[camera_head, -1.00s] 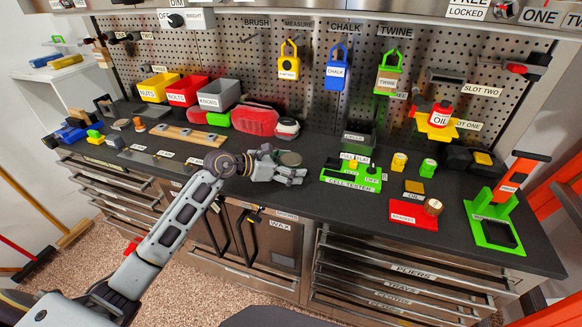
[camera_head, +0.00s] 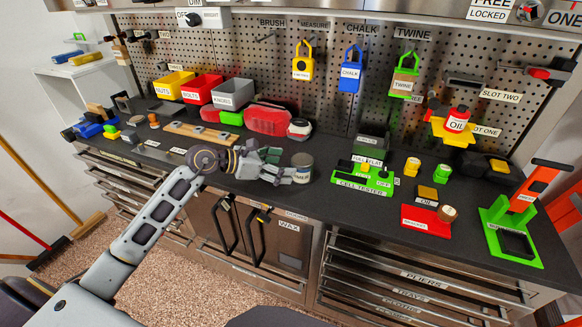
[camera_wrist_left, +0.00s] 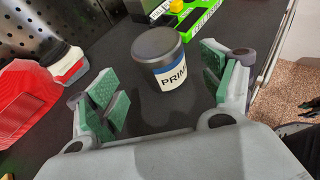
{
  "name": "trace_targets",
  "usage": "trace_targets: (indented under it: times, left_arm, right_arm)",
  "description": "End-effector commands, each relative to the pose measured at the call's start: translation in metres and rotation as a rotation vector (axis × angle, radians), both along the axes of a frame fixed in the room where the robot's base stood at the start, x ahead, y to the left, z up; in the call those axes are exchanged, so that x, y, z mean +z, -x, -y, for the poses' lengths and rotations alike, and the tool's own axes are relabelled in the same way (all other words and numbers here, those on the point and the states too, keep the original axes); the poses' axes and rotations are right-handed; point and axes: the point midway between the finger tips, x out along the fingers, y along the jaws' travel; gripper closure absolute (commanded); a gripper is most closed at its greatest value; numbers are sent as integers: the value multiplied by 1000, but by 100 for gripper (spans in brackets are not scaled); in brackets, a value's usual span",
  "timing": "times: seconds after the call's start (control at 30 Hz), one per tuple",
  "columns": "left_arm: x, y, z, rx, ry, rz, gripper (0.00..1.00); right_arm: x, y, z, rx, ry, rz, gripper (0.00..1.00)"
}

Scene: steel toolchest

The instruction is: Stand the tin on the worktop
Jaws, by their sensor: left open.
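The tin (camera_head: 302,168) is dark grey with a pale label and a blue band. It stands upright on the black worktop (camera_head: 330,205), near the front edge. In the left wrist view the tin (camera_wrist_left: 163,62) shows its lid and the letters "PRIM". My left gripper (camera_head: 282,166) is open beside the tin, on its left in the head view. In the left wrist view its green pads lie apart, with the tin just beyond the gap between them. My right gripper is not in view.
The green cell tester (camera_head: 362,180) stands to the right of the tin. A red case (camera_head: 268,116) and a round-ended item (camera_head: 299,129) lie behind. A wooden strip (camera_head: 200,135) lies to the left. Bare worktop lies between tin and tester.

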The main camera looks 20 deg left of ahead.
Motion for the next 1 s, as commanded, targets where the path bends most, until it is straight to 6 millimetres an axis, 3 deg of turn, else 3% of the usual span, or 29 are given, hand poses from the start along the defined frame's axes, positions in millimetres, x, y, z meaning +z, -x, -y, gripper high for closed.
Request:
trace_targets:
  times: [0.3,1.0]
  left_arm:
    - [12,21,-22,0,-1,-1,19]
    - [18,29,-30,-1,0,0,19]
  right_arm:
    - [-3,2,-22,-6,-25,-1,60]
    - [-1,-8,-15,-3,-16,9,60]
